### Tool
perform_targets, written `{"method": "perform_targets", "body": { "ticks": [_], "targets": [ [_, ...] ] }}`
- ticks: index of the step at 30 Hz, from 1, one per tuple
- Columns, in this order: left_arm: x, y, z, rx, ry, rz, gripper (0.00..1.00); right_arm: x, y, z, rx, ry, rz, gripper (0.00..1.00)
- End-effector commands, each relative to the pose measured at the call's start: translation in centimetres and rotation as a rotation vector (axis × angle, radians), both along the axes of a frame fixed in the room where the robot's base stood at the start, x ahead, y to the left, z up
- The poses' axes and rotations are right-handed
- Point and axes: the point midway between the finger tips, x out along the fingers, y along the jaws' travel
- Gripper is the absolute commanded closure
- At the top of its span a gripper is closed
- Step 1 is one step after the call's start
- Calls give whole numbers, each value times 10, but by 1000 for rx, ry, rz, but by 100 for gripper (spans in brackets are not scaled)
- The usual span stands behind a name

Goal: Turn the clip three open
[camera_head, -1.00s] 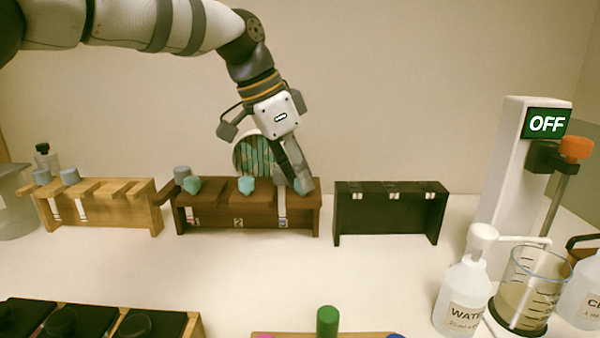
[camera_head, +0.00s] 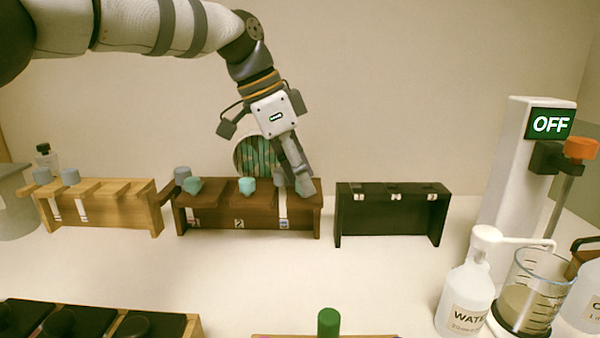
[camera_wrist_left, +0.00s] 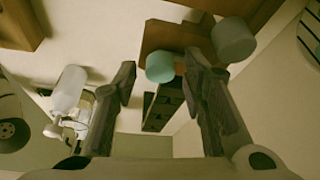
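A dark brown wooden rack (camera_head: 262,219) stands in the middle of the table with small number labels on its front. A white strip (camera_head: 283,205) hangs at its right-hand place, above the label that seems to read 3. Teal caps (camera_head: 247,185) show at its left and middle places. My left gripper (camera_head: 303,186) is at the rack's right end, over or beside the third place. In the left wrist view its fingers (camera_wrist_left: 162,85) are spread apart. A teal cap (camera_wrist_left: 160,67) and a grey-blue cap (camera_wrist_left: 234,40) show beyond them. I cannot make out clip three clearly. My right gripper is out of view.
A black rack (camera_head: 391,213) stands just right of the brown one, a light wooden rack (camera_head: 105,212) to its left. A round striped object (camera_head: 257,153) is behind. A water bottle (camera_head: 465,297) and beaker (camera_head: 532,285) stand at right. The table between is clear.

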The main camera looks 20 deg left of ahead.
Motion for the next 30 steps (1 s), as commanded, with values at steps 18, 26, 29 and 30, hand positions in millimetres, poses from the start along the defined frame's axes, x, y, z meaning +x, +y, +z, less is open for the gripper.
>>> {"method": "perform_targets", "body": {
  "ticks": [18, 26, 29, 30],
  "targets": [
    [-14, 26, 73, 0, -5, 3, 57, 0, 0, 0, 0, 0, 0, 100],
    [-22, 39, 109, 1, 1, 1, 57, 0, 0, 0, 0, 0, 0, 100],
    [-23, 40, 111, 0, 0, 1, 57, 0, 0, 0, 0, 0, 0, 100],
    [-23, 40, 111, 0, 0, 1, 57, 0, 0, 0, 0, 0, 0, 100]
  ]
}}
